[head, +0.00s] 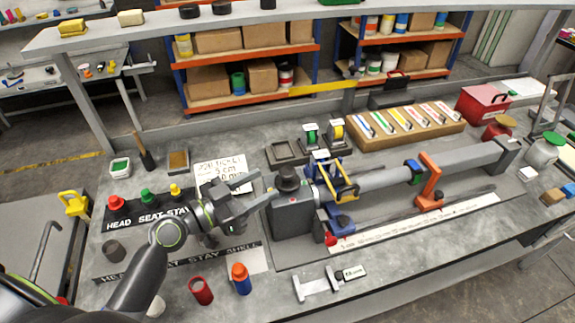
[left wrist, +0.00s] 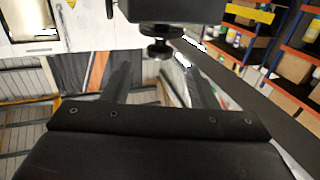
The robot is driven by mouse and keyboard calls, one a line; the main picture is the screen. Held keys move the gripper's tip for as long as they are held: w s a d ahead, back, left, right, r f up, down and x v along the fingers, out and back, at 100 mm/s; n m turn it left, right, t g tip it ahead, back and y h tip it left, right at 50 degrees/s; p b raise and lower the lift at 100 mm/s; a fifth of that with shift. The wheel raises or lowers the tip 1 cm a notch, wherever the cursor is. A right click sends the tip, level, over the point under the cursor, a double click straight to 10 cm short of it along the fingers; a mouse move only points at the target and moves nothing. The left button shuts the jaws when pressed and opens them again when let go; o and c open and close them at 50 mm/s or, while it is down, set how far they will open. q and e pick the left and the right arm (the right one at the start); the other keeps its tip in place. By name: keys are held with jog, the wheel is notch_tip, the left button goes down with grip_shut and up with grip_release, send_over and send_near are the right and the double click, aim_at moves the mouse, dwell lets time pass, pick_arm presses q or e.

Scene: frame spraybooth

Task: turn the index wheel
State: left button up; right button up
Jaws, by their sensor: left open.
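A grey box-shaped headstock (head: 293,213) stands on the bench at the left end of a long grey bar. A dark round knob (head: 288,179) sits on top of it and looks like the index wheel. My left gripper (head: 258,189) is open, with its two fingers pointing right toward the headstock and knob. Nothing is between the fingers. In the left wrist view a small dark knob (left wrist: 157,48) under a dark block shows beyond and between the open fingers (left wrist: 157,82), apart from them. My right gripper is not in view.
Yellow clamp (head: 340,190) and orange bracket (head: 430,178) stand along the bar. A red cylinder (head: 201,291) and a blue bottle with orange top (head: 241,279) stand in front of my left arm. A paper ticket (head: 220,170) lies behind the gripper. A caliper-like tool (head: 318,286) lies in front.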

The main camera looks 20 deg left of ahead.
aim_at(281, 175)
pick_arm(q)
jog(key=p+x, duration=0.2)
jog(key=x, duration=0.4)
jog(key=shift+w+d+r, duration=0.15)
jog(key=shift+w, duration=0.05)
jog(key=shift+w+d+p, duration=0.4)
jog(key=shift+w+d, duration=0.05)
jog(key=shift+w, duration=0.05)
jog(key=c, duration=0.9)
jog(key=shift+n+t+y+p, duration=0.35)
jog(key=shift+n+t+y, duration=0.4)
jog(key=shift+n+y, duration=0.65)
jog(key=shift+n+t+y+p, duration=0.3)
jog(key=shift+n+t+y, duration=0.55)
jog(key=shift+y, duration=0.95)
jog(key=o, duration=0.9)
